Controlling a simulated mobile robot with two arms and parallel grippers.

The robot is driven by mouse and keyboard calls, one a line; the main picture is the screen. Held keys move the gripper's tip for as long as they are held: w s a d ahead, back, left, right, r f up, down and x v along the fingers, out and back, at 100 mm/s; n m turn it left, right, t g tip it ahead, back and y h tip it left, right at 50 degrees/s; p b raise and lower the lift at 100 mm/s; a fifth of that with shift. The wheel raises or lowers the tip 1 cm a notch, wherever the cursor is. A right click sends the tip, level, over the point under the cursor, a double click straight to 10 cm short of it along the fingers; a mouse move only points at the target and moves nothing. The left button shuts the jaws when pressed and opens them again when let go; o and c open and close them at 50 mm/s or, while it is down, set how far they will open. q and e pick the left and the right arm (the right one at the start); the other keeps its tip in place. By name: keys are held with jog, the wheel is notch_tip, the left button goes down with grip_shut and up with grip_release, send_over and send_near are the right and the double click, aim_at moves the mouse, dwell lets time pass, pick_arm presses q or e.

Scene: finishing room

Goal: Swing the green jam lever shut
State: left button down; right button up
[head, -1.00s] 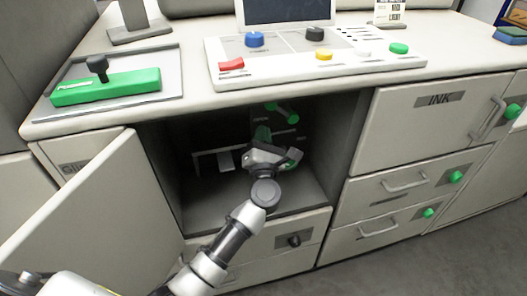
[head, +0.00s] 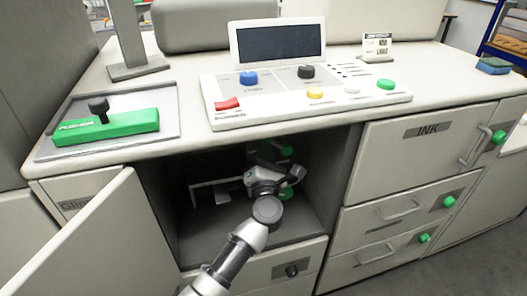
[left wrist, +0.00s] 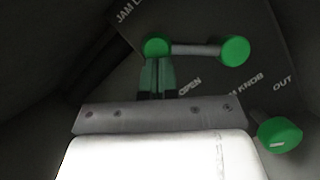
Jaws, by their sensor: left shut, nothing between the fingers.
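The green jam lever (left wrist: 197,49) is inside the open cabinet bay, a grey bar with a green round end on each side. In the left wrist view it lies nearly level over a dark panel lettered "OPEN". My left gripper (left wrist: 157,68) is shut and empty, with its fingertips at or just below the lever's left green end; I cannot tell if they touch. In the head view my left gripper (head: 270,156) reaches into the bay and hides much of the lever; a green bit of it (head: 287,150) shows. My right gripper is out of view.
A green knob (left wrist: 279,135) sits below the lever, near the "KNOB OUT" lettering. The bay's open door (head: 95,240) stands at the left, with the bay's right wall (head: 340,180) opposite. A white bracket (head: 207,190) is left of my gripper. The counter overhangs the bay.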

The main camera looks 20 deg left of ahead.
pick_arm(q)
jog(key=w+d+r+m+g+h+p, duration=0.2)
jog(key=m+p, duration=0.9)
jog(key=p, duration=0.8)
notch_tip(320, 180, up, 3)
jog(key=shift+w+d+f+h, duration=0.15)
jog(key=shift+w+d+h, duration=0.25)
jog(key=shift+d+h, duration=0.55)
jog(key=shift+f, duration=0.1)
